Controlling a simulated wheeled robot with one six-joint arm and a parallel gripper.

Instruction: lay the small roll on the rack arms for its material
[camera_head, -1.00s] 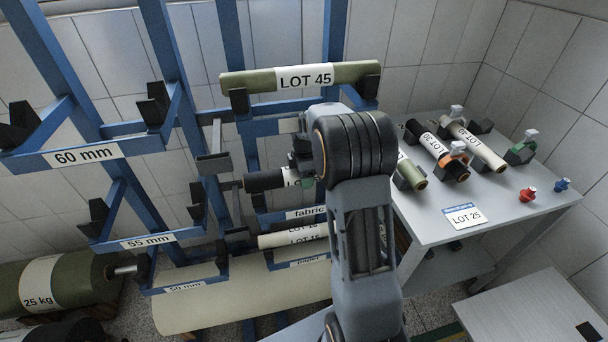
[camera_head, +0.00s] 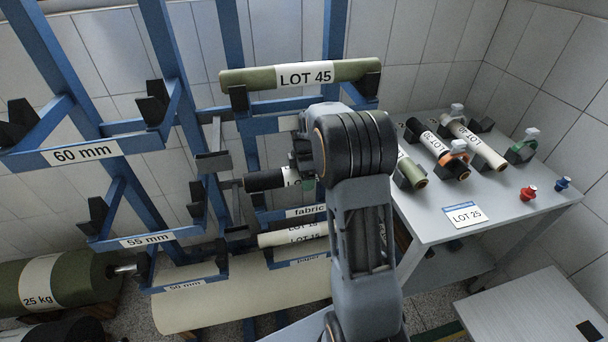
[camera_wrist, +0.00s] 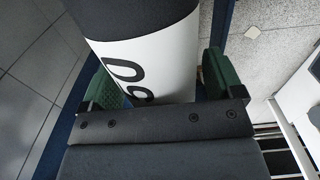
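The small roll is black with a white label band (camera_head: 265,181). My gripper (camera_head: 303,178) holds it in the air in front of the rack, partly behind my arm. In the wrist view, the roll's white label (camera_wrist: 160,65) lies between the two green finger pads (camera_wrist: 162,85), with part of a large dark marking showing. The rack has blue arms with black cradles. An arm level with a "fabric" sign (camera_head: 308,211) is below the roll. A "paper" sign (camera_head: 308,261) is lower still. My arm hides the right end of these levels.
A green LOT 45 roll (camera_head: 300,77) lies on the upper arms. Pale rolls (camera_head: 290,237) lie below the held roll. The table (camera_head: 430,222) at right carries several rolls, clamps and a LOT 25 card (camera_head: 464,215). Large rolls (camera_head: 60,283) lie at lower left.

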